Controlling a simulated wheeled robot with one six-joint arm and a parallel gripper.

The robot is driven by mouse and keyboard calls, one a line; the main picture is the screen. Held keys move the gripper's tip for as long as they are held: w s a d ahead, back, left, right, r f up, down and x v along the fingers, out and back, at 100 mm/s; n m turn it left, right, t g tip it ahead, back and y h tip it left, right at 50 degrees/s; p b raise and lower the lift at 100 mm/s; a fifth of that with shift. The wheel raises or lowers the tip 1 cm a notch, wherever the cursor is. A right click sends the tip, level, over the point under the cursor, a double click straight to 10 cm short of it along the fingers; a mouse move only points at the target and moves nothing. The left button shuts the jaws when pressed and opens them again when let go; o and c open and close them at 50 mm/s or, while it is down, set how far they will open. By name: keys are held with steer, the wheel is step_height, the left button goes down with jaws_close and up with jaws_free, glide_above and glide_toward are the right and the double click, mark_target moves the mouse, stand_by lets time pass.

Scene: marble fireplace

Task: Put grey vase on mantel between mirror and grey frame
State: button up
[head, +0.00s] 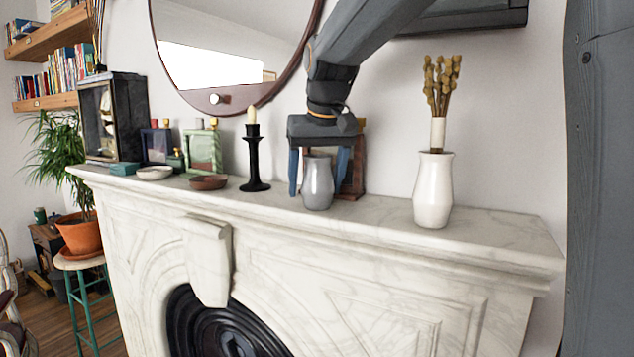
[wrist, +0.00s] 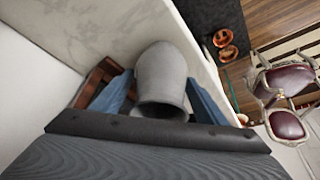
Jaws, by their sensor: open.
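The grey vase (head: 318,184) stands upright on the white marble mantel (head: 385,215), near its front edge. My gripper (head: 320,190) points down over it, with one blue finger on each side of the vase. In the wrist view the vase (wrist: 162,80) lies between the two fingers (wrist: 160,98), with a visible gap on at least the right side. The round mirror (head: 235,45) with a brown rim is on the wall, above and left of the vase. A brown frame (head: 352,170) stands behind the gripper, partly hidden. A dark grey frame (head: 470,16) hangs at top right.
A black candlestick (head: 254,160) stands just left of my gripper. A white vase with dried stems (head: 433,190) stands to the right. A brown bowl (head: 208,182), a white bowl (head: 154,173) and small frames crowd the left. The mantel between the brown frame and white vase is clear.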

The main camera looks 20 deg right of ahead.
mark_target(322, 160)
steer(key=b+v, duration=0.1)
steer(key=v, duration=1)
steer(key=shift+r+b, duration=0.1)
steer(key=shift+b, duration=0.25)
steer(key=shift+s+r, duration=0.2)
steer(key=shift+r, duration=0.1)
